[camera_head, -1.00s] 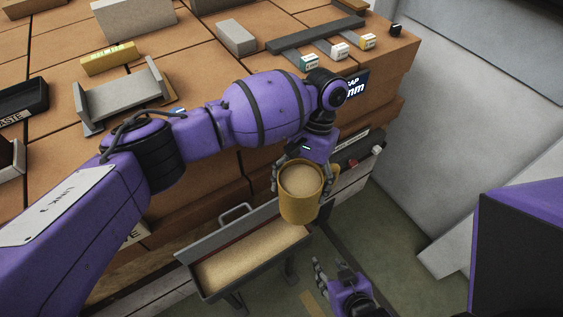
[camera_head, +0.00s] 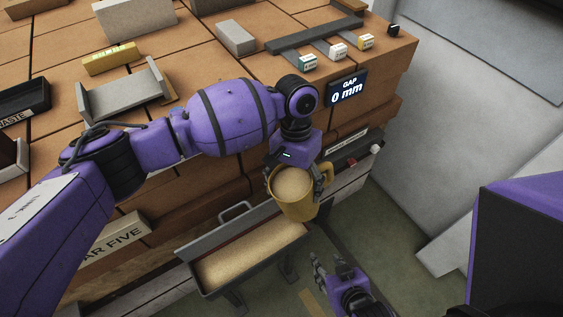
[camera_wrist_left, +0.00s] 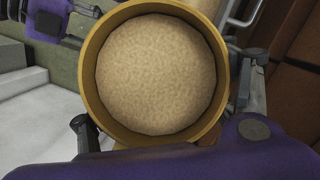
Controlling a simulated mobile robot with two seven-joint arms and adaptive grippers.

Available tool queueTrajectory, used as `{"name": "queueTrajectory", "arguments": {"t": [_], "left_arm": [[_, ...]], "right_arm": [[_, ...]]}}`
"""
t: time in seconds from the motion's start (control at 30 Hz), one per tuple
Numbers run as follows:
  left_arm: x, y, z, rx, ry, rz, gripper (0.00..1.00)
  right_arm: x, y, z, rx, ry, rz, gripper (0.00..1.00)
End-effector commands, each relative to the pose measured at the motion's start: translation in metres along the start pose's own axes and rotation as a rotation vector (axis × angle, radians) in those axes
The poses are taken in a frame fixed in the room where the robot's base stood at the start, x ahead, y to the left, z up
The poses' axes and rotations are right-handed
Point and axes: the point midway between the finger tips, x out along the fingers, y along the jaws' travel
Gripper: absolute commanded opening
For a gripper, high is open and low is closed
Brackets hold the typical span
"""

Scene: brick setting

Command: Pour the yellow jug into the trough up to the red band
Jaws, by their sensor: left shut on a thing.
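The yellow jug (camera_head: 294,207) is held by my left gripper (camera_head: 296,180), with a finger on either side. It is nearly full of tan grains, and its wide mouth also shows in the left wrist view (camera_wrist_left: 155,75). The jug is above and beside the right end of the grey trough (camera_head: 214,285), tilted slightly at most. Tan grains cover the trough's floor. A dark reddish strip shows along its back inner wall, partly visible; the exact level against it cannot be told. My right gripper (camera_head: 330,268) is open and empty, low to the right of the trough.
A brick bench (camera_head: 215,70) stands behind, with a grey channel block (camera_head: 120,100), a dark waste tray (camera_head: 20,98) and small labelled blocks (camera_head: 337,50). A display (camera_head: 347,90) reads "GAP 0 mm".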

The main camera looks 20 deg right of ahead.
Motion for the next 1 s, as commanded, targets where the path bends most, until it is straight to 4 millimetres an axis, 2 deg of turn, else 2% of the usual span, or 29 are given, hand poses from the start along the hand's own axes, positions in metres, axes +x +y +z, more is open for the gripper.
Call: {"name": "queueTrajectory", "arguments": {"t": [1.0], "left_arm": [[0.0058, -0.0087, 0.0104, 0.044, 0.156, 0.104, 0.47]], "right_arm": [[-0.0027, 0.0009, 0.0068, 0.002, -0.009, 0.003, 0.4]]}}
